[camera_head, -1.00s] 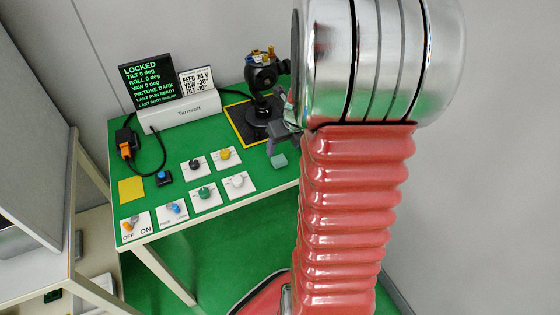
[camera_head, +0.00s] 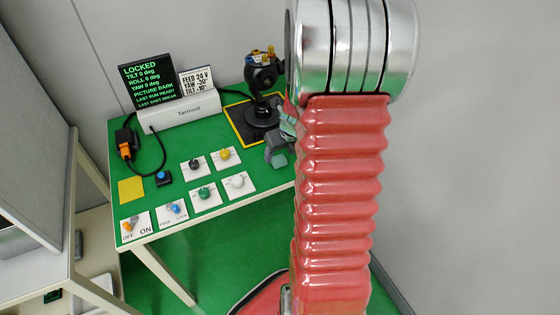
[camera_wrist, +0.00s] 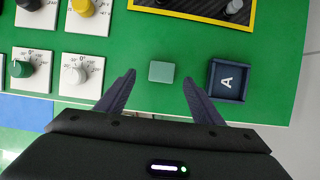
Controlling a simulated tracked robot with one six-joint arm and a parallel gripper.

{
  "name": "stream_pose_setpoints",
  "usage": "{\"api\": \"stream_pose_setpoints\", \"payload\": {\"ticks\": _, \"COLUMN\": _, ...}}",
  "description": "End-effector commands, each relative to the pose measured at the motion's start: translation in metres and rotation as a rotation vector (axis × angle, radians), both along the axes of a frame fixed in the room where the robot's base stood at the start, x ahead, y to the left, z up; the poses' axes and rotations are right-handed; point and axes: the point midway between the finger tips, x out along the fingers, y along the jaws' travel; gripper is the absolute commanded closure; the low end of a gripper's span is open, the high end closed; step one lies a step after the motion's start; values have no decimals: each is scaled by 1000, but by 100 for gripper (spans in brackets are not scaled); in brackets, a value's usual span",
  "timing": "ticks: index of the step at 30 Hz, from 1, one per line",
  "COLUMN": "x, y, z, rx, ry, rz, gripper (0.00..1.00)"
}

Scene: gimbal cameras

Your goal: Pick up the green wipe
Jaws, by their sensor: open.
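The green wipe (camera_wrist: 161,71) is a small pale green block lying on the green table top in the wrist view. It also shows in the head view (camera_head: 279,160), near the table's right front edge. My gripper (camera_wrist: 159,78) is open, with one dark finger to the left of the wipe and the other to its right in the picture. Neither finger appears to touch it. In the head view my gripper (camera_head: 274,152) is partly hidden behind my arm, close to the wipe; its height above the table is hard to judge there.
A dark blue tray marked A (camera_wrist: 214,92) sits just right of the wipe. A yellow-edged mat (camera_wrist: 247,27) with the black gimbal camera (camera_head: 262,75) lies behind. Knob cards, including a white knob card (camera_head: 236,183), lie left. The Tarnvolt console (camera_head: 180,115) stands at the back.

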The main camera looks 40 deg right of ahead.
Motion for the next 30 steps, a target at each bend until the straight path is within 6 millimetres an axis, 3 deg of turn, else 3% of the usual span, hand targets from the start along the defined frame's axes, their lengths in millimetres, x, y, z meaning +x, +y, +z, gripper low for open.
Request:
{"api": "stream_pose_setpoints", "payload": {"ticks": 14, "x": 14, "y": -8, "z": -42, "rx": 1, "ry": 2, "rz": 1, "gripper": 39}}
{"api": "stream_pose_setpoints", "payload": {"ticks": 30, "x": 15, "y": -9, "z": -44, "rx": -1, "ry": 0, "rz": 0, "gripper": 39}}
